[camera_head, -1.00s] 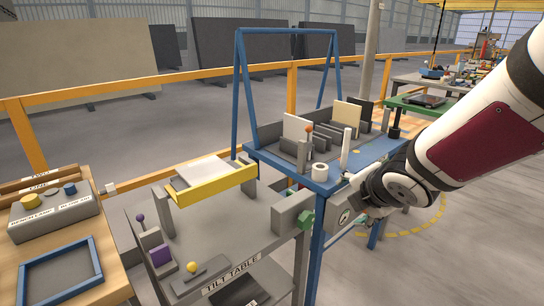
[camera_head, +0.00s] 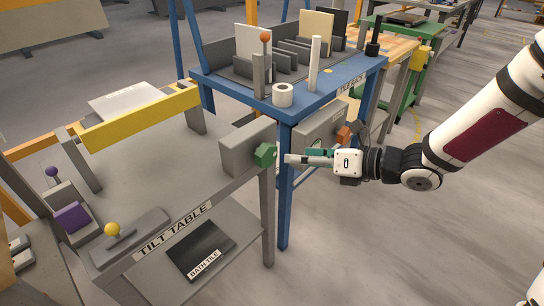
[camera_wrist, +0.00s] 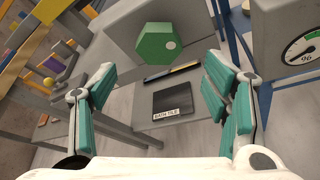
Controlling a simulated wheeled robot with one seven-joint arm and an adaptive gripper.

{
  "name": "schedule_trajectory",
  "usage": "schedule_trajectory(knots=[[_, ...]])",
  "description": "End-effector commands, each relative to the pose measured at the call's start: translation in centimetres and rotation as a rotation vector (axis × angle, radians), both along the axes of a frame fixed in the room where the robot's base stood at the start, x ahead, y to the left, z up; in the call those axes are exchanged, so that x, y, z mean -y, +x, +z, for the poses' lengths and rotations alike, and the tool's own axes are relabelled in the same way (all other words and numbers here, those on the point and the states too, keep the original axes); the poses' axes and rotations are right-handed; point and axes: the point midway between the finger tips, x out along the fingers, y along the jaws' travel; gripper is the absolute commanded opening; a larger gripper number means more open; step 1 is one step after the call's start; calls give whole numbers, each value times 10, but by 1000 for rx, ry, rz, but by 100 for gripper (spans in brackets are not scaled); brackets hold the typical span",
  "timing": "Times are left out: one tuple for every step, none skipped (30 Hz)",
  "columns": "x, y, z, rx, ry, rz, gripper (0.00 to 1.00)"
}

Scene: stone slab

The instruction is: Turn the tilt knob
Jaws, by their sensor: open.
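The tilt knob is a green hexagonal knob (camera_head: 265,155) on a grey block at the right end of the tilt table (camera_head: 150,180). In the wrist view the knob (camera_wrist: 155,42) is ahead, near the upper middle, with a pale round spot on its face. My gripper (camera_head: 292,159) points left toward the knob, just to its right. In the wrist view my gripper's (camera_wrist: 160,78) teal-padded fingers are spread apart with nothing between them. The knob appears beyond the fingertips, and I see no contact.
The blue rack table (camera_head: 315,98) stands close behind, its leg beside the knob. An orange knob (camera_head: 343,135) is near my gripper. A dial gauge (camera_wrist: 303,55) is at right in the wrist view. A dark bath tile (camera_head: 200,250) lies on the lower shelf.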

Motion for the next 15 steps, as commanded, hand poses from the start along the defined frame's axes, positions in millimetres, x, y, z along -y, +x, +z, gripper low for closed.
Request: schedule_trajectory(knots=[[-10, 4, -6, -1, 2, 4, 69], [-15, 6, -8, -1, 1, 6, 69], [-22, 10, -10, -1, 2, 4, 69], [-27, 12, -12, -1, 1, 3, 69], [-32, 15, -15, -2, 1, 3, 69], [-39, 18, -17, -3, 1, 3, 69], [-44, 20, -19, -2, 1, 3, 69], [-48, 23, -21, -1, 0, 3, 69], [-54, 26, -23, -1, 0, 1, 69], [-58, 28, -25, -1, 1, 2, 69], [-63, 30, -26, -3, 1, 2, 69], [-67, 32, -28, -3, 0, 1, 69], [-70, 34, -29, -1, 0, 0, 69], [-73, 36, -30, -1, 0, 0, 69], [-77, 37, -32, -1, 0, 0, 69]])
